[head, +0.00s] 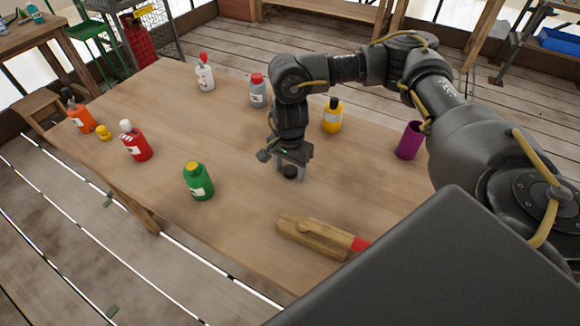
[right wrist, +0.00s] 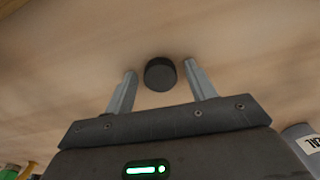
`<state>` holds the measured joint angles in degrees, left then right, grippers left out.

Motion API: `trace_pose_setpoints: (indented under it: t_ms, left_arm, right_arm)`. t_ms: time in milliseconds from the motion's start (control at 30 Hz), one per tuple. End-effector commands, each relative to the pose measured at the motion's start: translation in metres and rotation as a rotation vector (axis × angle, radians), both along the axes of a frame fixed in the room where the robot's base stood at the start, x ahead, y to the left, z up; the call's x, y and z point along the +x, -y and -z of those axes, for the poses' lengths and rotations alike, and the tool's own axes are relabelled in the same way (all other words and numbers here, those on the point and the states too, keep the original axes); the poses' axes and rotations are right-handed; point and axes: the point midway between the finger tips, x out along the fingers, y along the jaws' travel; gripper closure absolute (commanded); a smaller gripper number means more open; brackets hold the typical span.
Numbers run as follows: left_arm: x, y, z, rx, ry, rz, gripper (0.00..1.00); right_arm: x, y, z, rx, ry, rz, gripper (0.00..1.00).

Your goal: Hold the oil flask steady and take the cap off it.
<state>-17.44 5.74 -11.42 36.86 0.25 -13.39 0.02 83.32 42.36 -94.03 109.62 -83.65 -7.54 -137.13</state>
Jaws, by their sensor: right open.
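My right gripper (head: 291,167) points down over the middle of the table, open, with nothing gripped. A small round black cap (head: 290,172) sits at the table top between its fingertips. In the right wrist view the black cap (right wrist: 160,74) is between the two spread fingers, with a gap on each side. Several capped bottles stand upright: green with yellow cap (head: 198,182), red with white cap (head: 136,142), yellow with black cap (head: 332,117), grey with red cap (head: 258,91). I cannot tell which is the oil flask; labels are too small. My left gripper is not in view.
The wooden table (head: 225,135) also holds a white bottle (head: 205,74), an orange bottle (head: 79,113), a small yellow piece (head: 103,132), a purple cup-like container (head: 410,141) and a wooden tool with a red end (head: 315,236). The middle of the table is mostly clear.

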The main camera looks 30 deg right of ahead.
Motion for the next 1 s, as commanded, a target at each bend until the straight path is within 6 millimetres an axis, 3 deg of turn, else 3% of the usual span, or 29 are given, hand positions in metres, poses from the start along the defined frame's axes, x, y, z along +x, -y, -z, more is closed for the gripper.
trace_pose_setpoints:
  t_ms: [267,700,1000]
  left_arm:
    - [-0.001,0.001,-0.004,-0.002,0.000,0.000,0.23]
    - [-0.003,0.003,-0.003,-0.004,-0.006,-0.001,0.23]
    - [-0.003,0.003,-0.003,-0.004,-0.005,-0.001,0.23]
  right_arm:
    - [0.001,0.000,-0.013,0.000,0.003,-0.001,0.44]
    - [0.001,0.000,-0.101,-0.001,0.005,-0.001,0.44]
    - [0.000,0.000,-0.123,0.000,-0.001,0.000,0.44]
